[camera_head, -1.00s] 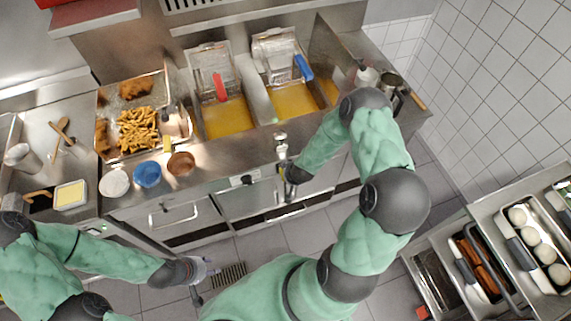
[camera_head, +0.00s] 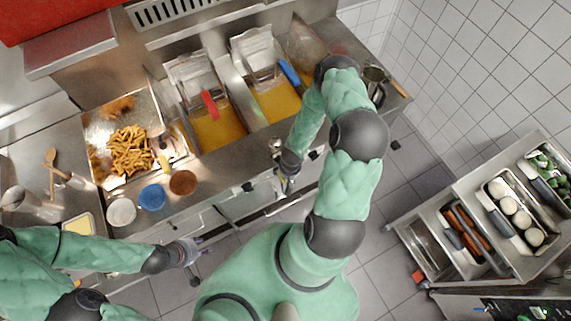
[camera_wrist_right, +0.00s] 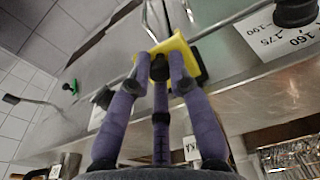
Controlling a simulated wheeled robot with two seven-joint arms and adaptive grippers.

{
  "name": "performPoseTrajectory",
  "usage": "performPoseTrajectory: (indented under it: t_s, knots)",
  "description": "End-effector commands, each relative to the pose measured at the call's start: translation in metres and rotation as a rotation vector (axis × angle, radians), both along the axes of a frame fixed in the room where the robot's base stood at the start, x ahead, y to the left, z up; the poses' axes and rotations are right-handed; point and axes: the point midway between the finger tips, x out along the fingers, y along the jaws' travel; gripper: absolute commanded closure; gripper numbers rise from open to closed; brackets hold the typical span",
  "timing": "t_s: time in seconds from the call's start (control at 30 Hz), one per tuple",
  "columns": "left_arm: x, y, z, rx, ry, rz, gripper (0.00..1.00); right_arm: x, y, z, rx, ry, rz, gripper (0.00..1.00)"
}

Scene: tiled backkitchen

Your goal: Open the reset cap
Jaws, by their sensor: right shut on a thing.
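The reset cap seems to be the yellow piece (camera_wrist_right: 178,48) on the fryer front in the right wrist view, with a dark round part at its near side. My right gripper (camera_wrist_right: 160,68) has its purple fingers closed around this part, and they hide some of it. In the head view my right gripper (camera_head: 288,182) is at the fryer's front panel, where the cap itself is too small to make out. My left gripper (camera_head: 195,248) is away to the left, in front of the cabinets above the floor. Its fingers look spread and empty.
Two fryer wells (camera_head: 218,130) with baskets stand behind the front panel. Black knobs (camera_wrist_right: 295,12) with number labels sit beside the cap. Bowls (camera_head: 152,197) line the counter edge at left. A food counter (camera_head: 450,190) stands at right. The tiled floor between is clear.

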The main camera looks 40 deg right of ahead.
Motion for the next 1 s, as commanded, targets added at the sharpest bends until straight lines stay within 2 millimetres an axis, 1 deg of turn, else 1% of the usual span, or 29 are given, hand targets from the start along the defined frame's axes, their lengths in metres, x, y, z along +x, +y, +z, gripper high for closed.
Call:
performPoseTrajectory:
  t_s: [0.03, 0.43, 0.47, 0.5, 0.53, 0.87, 1.0]
  knots:
    - [0.0, 0.0, 0.001, 0.0, 0.0, 0.0, 0.6, -0.004, 0.003, -0.001, 0.007, 0.009, 0.001, 1.0]
    - [0.0, 0.0, 0.001, 0.0, 0.0, 0.0, 0.6, -0.005, 0.003, -0.001, 0.006, 0.01, 0.001, 1.0]
    - [0.0, 0.0, 0.001, 0.0, 0.0, 0.0, 0.6, -0.004, 0.003, -0.001, 0.006, 0.01, 0.0, 0.72]
    - [0.0, 0.0, 0.001, 0.0, 0.0, 0.0, 0.6, -0.004, 0.003, -0.001, 0.006, 0.01, 0.0, 0.6]
    - [0.0, 0.0, 0.001, 0.0, 0.0, 0.0, 0.6, -0.004, 0.002, -0.001, 0.006, 0.009, 0.0, 0.56]
    - [0.0, 0.0, 0.001, 0.0, 0.0, 0.0, 0.6, -0.002, 0.0, 0.001, 0.002, 0.005, 0.0, 0.56]
    - [0.0, 0.0, 0.001, 0.0, 0.0, 0.0, 0.6, -0.002, 0.0, 0.01, 0.001, 0.003, 0.001, 0.56]
